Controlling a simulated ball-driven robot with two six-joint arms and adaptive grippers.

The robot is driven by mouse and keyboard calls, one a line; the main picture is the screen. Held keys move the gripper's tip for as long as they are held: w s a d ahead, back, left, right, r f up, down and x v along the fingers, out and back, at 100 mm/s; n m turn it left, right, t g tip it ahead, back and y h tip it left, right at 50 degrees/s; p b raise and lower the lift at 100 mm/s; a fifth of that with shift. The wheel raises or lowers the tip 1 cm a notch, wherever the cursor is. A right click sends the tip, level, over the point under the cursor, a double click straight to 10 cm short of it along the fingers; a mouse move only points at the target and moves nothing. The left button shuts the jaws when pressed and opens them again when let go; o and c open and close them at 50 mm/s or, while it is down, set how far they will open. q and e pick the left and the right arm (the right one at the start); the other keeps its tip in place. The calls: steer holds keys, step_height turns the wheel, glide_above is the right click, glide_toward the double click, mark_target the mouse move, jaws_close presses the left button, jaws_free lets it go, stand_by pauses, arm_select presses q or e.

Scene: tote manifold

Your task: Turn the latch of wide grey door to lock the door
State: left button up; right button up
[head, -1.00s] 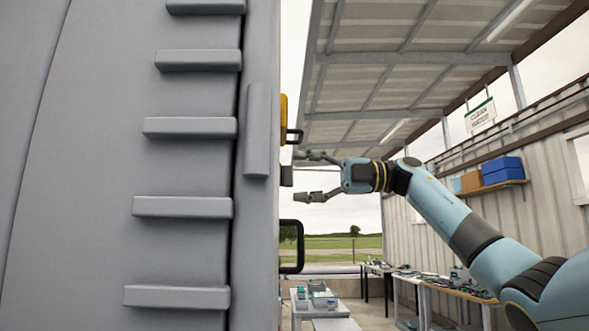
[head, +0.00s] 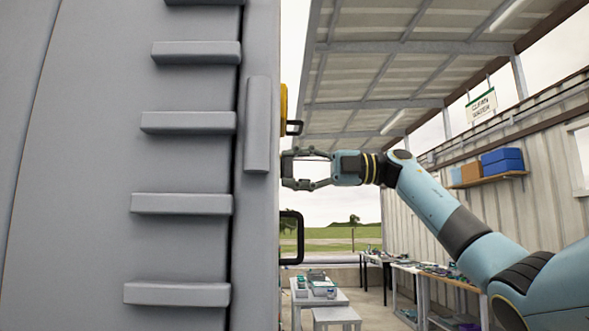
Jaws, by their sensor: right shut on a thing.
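The wide grey door (head: 110,160) fills the left of the view, seen almost edge-on at its right side. The latch (head: 286,165) is a small dark block sticking out from that right edge; most of it is hidden by the fingers. My right gripper (head: 290,168) reaches in from the right and is shut on the latch, one finger above and one below. How far the latch is turned cannot be seen. My left gripper is not in view.
Tables with small items (head: 318,290) stand beyond. A shelf with blue boxes (head: 502,161) hangs on the right wall.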

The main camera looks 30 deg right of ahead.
steer(key=shift+n, duration=0.3)
steer(key=n, duration=0.3)
steer(key=shift+f, duration=0.1)
steer(key=n+b, duration=0.1)
steer(key=n, duration=0.4)
steer(key=n+b, duration=0.1)
steer(key=n, duration=0.3)
steer(key=shift+f+n+b, duration=0.1)
steer(key=shift+n+b, duration=0.2)
steer(key=shift+b, duration=0.1)
steer(key=shift+n+b, duration=0.65)
steer(key=shift+n, duration=1.65)
steer(key=o, duration=1.2)
steer(key=shift+c, duration=0.2)
